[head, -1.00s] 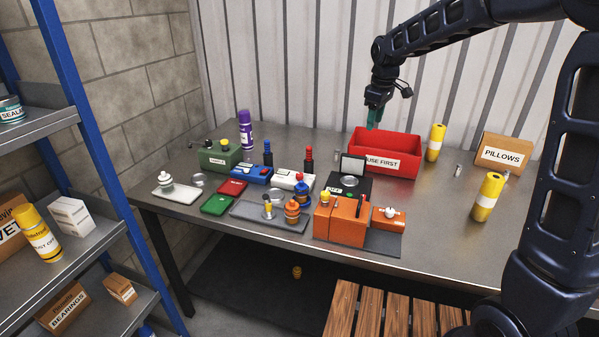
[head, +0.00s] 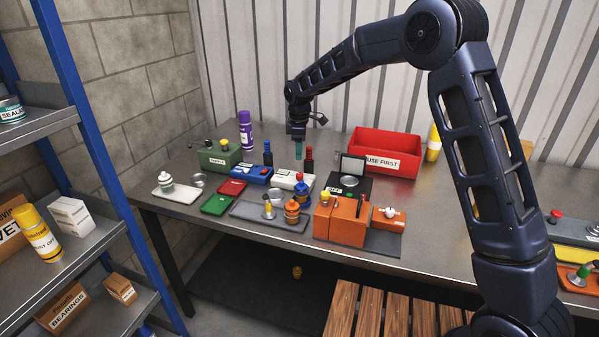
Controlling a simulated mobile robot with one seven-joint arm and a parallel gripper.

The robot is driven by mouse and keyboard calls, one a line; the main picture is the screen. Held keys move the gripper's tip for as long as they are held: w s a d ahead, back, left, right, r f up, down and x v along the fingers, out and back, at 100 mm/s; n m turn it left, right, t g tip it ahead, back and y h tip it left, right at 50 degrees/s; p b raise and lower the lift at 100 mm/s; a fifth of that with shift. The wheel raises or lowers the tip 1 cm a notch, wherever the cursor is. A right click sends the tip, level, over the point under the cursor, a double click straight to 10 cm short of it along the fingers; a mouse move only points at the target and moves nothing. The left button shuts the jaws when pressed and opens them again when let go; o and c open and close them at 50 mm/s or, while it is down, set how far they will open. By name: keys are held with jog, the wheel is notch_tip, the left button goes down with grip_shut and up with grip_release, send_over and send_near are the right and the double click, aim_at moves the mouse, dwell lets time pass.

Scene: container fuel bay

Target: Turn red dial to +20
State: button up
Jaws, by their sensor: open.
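I cannot make out a dial scale or a +20 mark. Small red parts that could be the dial show on the white box (head: 291,182), on top of the orange machine (head: 342,220), and as a red knob (head: 556,214) at the far right, partly beside my arm. My gripper (head: 299,156) has teal fingers pointing down. It hangs above the back of the bench, seen near the red-capped dark bottle (head: 309,160) and the white box. The gap between the fingers is too small to see clearly. Nothing shows held in it.
The steel bench (head: 170,211) is crowded at left and centre. A red bin (head: 398,146) stands behind the orange machine. A green box (head: 218,160), blue box (head: 251,174) and purple can (head: 246,132) stand at left. Blue shelving (head: 95,160) borders the left.

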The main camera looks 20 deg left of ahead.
aim_at(300, 174)
notch_tip(300, 174, down, 10)
jog(key=shift+r, duration=0.2)
dwell(0.3)
jog(key=c, duration=1)
